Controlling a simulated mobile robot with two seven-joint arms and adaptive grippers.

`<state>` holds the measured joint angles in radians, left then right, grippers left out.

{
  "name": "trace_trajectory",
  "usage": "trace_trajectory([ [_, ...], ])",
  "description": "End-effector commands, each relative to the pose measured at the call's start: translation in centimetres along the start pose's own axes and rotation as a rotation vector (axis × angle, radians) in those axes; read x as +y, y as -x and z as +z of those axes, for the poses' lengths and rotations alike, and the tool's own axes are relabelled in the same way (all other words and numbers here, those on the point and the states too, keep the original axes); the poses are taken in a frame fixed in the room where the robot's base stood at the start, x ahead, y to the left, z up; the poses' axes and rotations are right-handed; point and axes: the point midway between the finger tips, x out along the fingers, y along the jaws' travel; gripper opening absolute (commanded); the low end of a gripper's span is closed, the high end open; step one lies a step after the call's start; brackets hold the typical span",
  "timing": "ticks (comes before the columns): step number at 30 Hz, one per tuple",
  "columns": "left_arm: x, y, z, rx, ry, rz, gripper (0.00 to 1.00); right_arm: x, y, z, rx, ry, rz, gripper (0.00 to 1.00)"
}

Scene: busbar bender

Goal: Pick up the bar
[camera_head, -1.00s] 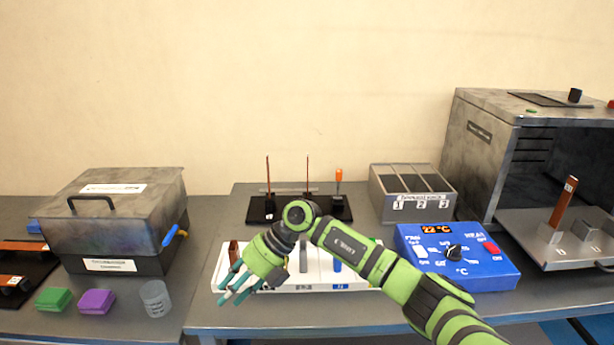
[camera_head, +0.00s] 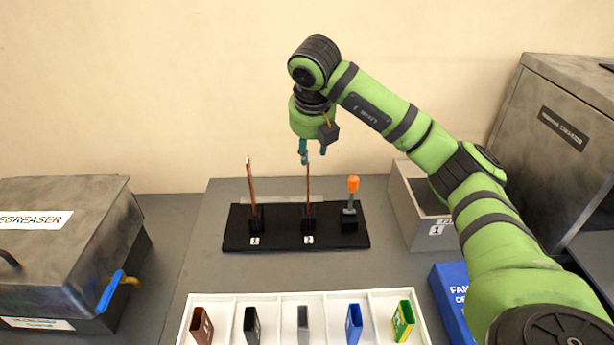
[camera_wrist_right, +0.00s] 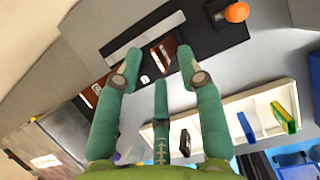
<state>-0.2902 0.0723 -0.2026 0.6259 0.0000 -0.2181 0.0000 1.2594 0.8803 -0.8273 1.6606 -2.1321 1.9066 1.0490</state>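Two thin copper bars stand upright in a black stand (camera_head: 279,242), one in the slot labelled 1 (camera_head: 251,185) and one in the slot labelled 2 (camera_head: 308,188). My right gripper (camera_head: 313,154) is above the bar in slot 2, fingers pointing down, close to its top. In the right wrist view its teal fingers are spread (camera_wrist_right: 160,60), and a brown bar (camera_wrist_right: 167,50) shows between the fingertips. I cannot tell whether any finger touches it. My left gripper is out of view.
An orange-topped tool (camera_head: 352,195) stands at the stand's right end. A white tray (camera_head: 280,300) with several coloured pieces lies in front. A grey bin (camera_head: 405,205) and blue control box (camera_head: 455,305) are at right. The degreaser box (camera_head: 60,245) is at left.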

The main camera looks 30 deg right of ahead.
Motion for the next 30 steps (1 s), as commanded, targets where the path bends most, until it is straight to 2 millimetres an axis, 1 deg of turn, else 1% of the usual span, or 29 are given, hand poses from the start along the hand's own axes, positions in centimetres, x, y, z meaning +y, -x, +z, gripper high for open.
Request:
trace_trajectory([
  [2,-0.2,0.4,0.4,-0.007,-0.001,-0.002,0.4,-0.1,-0.3,0.0,-0.001,-0.001,-0.008,0.39],
  [8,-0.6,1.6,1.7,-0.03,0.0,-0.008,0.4,0.1,-2.3,-0.2,0.001,0.0,-0.007,0.39],
  [12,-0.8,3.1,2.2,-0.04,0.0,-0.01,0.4,0.7,-4.3,-0.7,0.003,0.001,-0.007,0.39],
  [15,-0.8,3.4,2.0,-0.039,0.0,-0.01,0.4,0.7,-5.8,-0.7,0.001,-0.002,-0.006,0.39],
  [18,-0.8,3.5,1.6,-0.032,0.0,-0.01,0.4,0.7,-6.7,-0.7,0.0,-0.001,-0.004,0.39],
  [25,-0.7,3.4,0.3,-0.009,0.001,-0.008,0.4,0.8,-7.0,-0.7,-0.001,-0.001,-0.002,0.39],
  [26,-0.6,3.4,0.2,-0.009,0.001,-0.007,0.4,0.8,-7.0,-0.7,-0.001,-0.001,-0.002,0.31],
  [27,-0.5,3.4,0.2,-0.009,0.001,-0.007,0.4,0.8,-7.0,-0.7,-0.001,-0.001,-0.002,0.15],
  [28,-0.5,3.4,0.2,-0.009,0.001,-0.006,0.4,0.8,-7.0,-0.7,-0.001,-0.001,-0.002,0.03],
  [29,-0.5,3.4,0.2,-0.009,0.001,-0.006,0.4,0.8,-6.9,-0.7,-0.001,-0.001,-0.002,0.0],
  [30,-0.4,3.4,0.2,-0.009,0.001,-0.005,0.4,0.8,-6.9,-0.7,-0.001,-0.001,-0.002,0.0],
])
